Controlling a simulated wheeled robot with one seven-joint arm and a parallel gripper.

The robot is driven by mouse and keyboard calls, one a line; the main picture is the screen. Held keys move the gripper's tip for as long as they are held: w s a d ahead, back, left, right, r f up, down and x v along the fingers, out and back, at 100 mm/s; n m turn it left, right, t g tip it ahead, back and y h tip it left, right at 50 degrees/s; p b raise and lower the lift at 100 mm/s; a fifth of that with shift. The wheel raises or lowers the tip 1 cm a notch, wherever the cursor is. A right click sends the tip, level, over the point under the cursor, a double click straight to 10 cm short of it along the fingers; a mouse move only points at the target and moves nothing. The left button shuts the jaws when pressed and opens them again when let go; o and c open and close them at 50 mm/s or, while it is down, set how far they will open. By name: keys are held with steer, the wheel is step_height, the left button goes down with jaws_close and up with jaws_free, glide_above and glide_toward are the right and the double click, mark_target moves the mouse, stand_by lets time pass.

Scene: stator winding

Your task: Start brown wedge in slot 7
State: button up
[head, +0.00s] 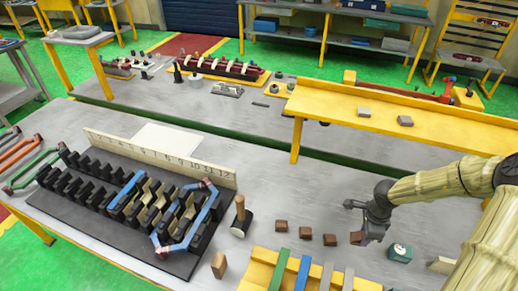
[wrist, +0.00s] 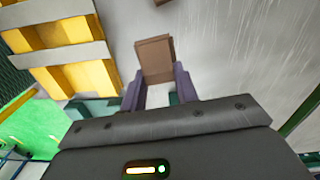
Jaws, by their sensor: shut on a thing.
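My gripper (head: 364,240) is at the right of the near table, low over its top. It is shut on a brown wedge (head: 356,239), which also shows between the two fingers in the wrist view (wrist: 154,60). Three more brown wedges (head: 305,233) lie in a row to its left. The black slotted stator (head: 75,207) lies at the left of the table, with a numbered strip (head: 150,158) behind it. A blue coil (head: 203,205) sits in its right-hand slots. Slot 7 is near the middle; its inside is too small to make out.
A mallet (head: 240,220) stands upright between the stator and the wedges. A yellow rack (head: 262,262) with coloured bars is at the front, beside a small tan block (head: 219,265). A teal box (head: 399,253) is right of my gripper. A yellow raised shelf (head: 400,112) stands behind.

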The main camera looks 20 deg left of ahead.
steer(key=n, duration=0.3)
steer(key=shift+f+n, duration=0.15)
steer(key=shift+n, duration=0.25)
steer(key=n, duration=0.5)
steer(key=shift+w+f, duration=0.1)
steer(key=shift+f, duration=0.1)
steer(key=n, duration=0.4)
steer(key=shift+a+f, duration=0.1)
steer(key=n, duration=0.3)
steer(key=shift+w+n, duration=0.15)
steer(key=shift+n, duration=0.25)
steer(key=shift+f, duration=0.1)
